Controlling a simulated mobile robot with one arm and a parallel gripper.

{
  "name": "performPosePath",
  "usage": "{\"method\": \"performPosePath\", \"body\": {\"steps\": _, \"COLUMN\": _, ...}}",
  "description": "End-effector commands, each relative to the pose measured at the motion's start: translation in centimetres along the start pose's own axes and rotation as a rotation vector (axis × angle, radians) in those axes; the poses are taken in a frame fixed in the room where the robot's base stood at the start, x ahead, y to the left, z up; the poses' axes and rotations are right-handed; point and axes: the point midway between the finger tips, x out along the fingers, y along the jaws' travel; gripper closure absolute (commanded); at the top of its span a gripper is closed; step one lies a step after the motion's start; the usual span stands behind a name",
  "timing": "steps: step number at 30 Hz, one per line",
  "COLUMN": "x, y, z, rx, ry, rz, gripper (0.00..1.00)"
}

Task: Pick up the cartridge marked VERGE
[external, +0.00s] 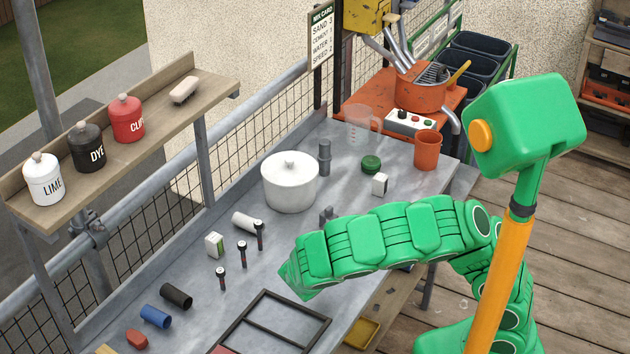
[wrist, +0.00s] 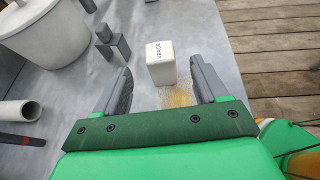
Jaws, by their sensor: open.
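In the wrist view a white block-shaped cartridge (wrist: 161,64) stands upright on the grey table, just beyond and between my fingertips. Dark letters on its top are small and look turned around; I cannot read them surely. My gripper (wrist: 161,84) is open, with a finger on either side and space between them. In the external view my gripper (external: 296,284) hangs over the middle of the table, and my arm covers part of the tabletop.
A white lidded pot (external: 290,182) and a grey upright block (wrist: 114,46) stand near the cartridge. A white pipe (wrist: 19,111) lies at left in the wrist view. An orange cup (external: 427,150) stands near the table's far right edge. A dark frame (external: 272,322) lies in front.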

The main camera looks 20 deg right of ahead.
Motion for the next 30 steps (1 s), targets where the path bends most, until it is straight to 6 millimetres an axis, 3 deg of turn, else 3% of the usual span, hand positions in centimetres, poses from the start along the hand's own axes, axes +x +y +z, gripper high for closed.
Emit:
{"method": "performPosePath", "body": {"steps": 21, "x": 6.3, "y": 0.1, "z": -0.1, "rx": 0.004, "ry": 0.000, "rz": -0.002, "gripper": 0.28}}
{"method": "performPosePath", "body": {"steps": 30, "x": 7.0, "y": 0.1, "z": -0.1, "rx": 0.004, "ry": 0.001, "rz": -0.001, "gripper": 0.28}}
